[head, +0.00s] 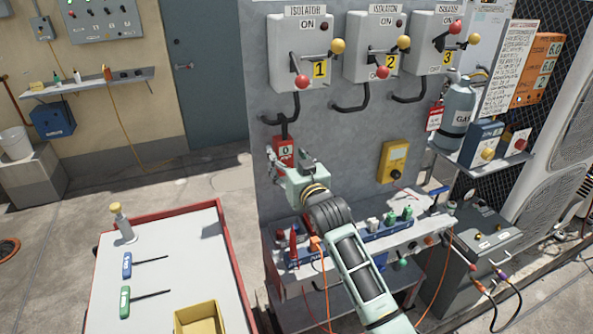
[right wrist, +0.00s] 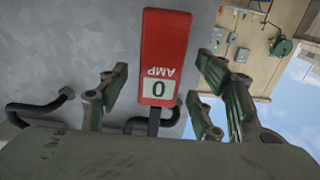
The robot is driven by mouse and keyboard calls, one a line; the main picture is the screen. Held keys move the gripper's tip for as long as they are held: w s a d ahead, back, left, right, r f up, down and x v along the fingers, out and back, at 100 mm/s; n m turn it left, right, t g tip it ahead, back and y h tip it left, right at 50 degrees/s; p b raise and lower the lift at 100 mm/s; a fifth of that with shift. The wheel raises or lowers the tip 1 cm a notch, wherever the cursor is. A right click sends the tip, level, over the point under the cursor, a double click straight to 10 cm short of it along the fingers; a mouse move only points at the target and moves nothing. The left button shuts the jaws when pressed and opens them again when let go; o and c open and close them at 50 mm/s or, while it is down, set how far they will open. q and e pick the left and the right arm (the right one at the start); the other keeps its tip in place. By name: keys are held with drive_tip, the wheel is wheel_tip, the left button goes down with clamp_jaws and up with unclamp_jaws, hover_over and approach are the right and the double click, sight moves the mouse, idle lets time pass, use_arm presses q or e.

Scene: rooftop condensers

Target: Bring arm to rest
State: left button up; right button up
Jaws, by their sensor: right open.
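My right arm reaches up from the lower right in the head view. Its pale green gripper (head: 288,160) is in front of the grey isolator panel, below isolator 1 (head: 302,50). A red AMP meter (head: 283,148) reading 0 hangs at the black cable under that isolator; the gripper hides its lower part. In the right wrist view the meter (right wrist: 162,60) shows upside down between the spread fingers of the right gripper (right wrist: 160,90). Gaps show on both sides, so the fingers appear apart from it. My left gripper is not in view.
Isolators 2 (head: 374,48) and 3 (head: 434,45) are to the right. A yellow meter (head: 393,161) is on the panel. A red-edged cart (head: 190,262) holds screwdrivers and a yellow tray (head: 200,318). Open floor lies left.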

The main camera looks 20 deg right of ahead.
drive_tip(key=s, duration=0.8)
drive_tip(key=s+a+f+g, duration=0.1)
drive_tip(key=s+f+g, duration=0.5)
drive_tip(key=s+f, duration=0.9)
drive_tip(key=s+a+f+n+g, duration=0.1)
drive_tip(key=s+f+g, duration=0.35)
drive_tip(key=s, duration=0.75)
drive_tip(key=s+f+n+g, duration=0.1)
drive_tip(key=s+f+g, duration=0.35)
drive_tip(key=s, duration=0.85)
wheel_tip(320, 180, down, 27)
drive_tip(key=s+d+f+g+b, duration=0.1)
drive_tip(key=s+d+f+g, duration=0.1)
drive_tip(key=s+f, duration=1.5)
drive_tip(key=shift+s+d+f+h+b, duration=0.2)
drive_tip(key=shift+s+d+h+b, duration=0.15)
drive_tip(key=shift+s, duration=0.25)
